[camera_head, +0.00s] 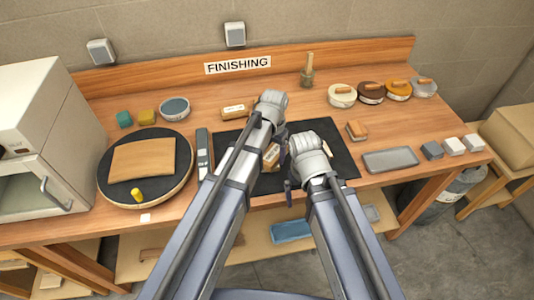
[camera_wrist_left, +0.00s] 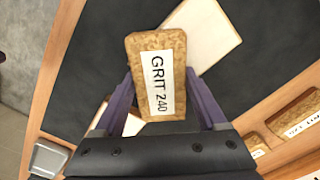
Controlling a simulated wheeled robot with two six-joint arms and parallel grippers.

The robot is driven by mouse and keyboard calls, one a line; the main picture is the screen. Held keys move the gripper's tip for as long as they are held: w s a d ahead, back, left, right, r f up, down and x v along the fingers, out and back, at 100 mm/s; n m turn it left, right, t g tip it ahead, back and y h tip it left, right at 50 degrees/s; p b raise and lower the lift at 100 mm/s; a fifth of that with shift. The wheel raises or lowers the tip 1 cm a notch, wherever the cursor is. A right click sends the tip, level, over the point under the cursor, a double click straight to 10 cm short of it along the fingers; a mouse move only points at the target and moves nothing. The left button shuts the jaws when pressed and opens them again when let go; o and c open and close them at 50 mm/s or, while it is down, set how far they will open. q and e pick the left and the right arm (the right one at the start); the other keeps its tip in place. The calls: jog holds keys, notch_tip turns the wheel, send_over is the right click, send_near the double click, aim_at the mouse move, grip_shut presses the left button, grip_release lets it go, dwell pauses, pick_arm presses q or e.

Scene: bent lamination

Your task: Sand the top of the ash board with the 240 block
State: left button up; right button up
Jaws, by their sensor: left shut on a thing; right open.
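The 240 block (camera_wrist_left: 158,72) is tan and cork-like, with a white label reading GRIT 240. My left gripper (camera_wrist_left: 158,92) is shut on its sides. In the head view the block (camera_head: 271,155) shows partly beneath my left wrist. A pale board (camera_wrist_left: 208,35), apparently the ash board, lies on the dark mat behind the block in the wrist view; the block hides its middle. Whether they touch, I cannot tell. In the head view a pale end of it (camera_head: 327,148) shows beside my right wrist. My right gripper (camera_head: 288,172) is open, low over the mat, close to the block.
The dark mat (camera_head: 343,160) covers the bench middle. A curved board (camera_head: 142,159) rests on a round turntable at left. Another labelled block (camera_head: 235,111) lies behind the mat.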

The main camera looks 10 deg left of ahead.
pick_arm(q)
jog(key=shift+s+a+r, duration=0.1)
jog(key=shift+s+a, duration=0.1)
jog(key=shift+a, duration=0.8)
jog(key=shift+s+a, duration=0.15)
jog(key=shift+a, duration=0.85)
jog(key=shift+a, duration=0.1)
jog(key=shift+s+a, duration=0.25)
jog(key=shift+a, duration=0.7)
jog(key=shift+s+a, duration=0.25)
jog(key=shift+a, duration=0.7)
notch_tip(320, 180, up, 6)
jog(key=p, duration=0.6)
jog(key=shift+w, duration=0.1)
